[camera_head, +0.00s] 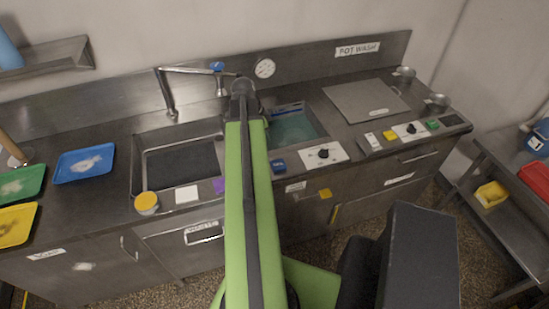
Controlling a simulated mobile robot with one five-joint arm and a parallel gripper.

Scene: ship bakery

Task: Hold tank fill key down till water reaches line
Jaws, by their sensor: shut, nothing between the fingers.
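The tank is a sunken steel basin with greenish water (292,130) right of my arm. A blue strip (287,109) shows on its back wall; I cannot tell whether it is the fill line. A blue key (278,166) sits on the counter in front of the tank, beside a white panel with a black dial (324,154). No label tells me which key is the fill key. My gripper (243,88), small and dark at the far end of my green arm, is shut and empty near the back of the counter. My arm hides the tank's left side.
A second basin (180,165) with a faucet (170,95) lies left of my arm. A purple block (219,186), white pad (187,194) and yellow-topped jar (147,203) line its front edge. A grey board (366,100) and more controls (410,130) are at right. Trays (84,164) lie left.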

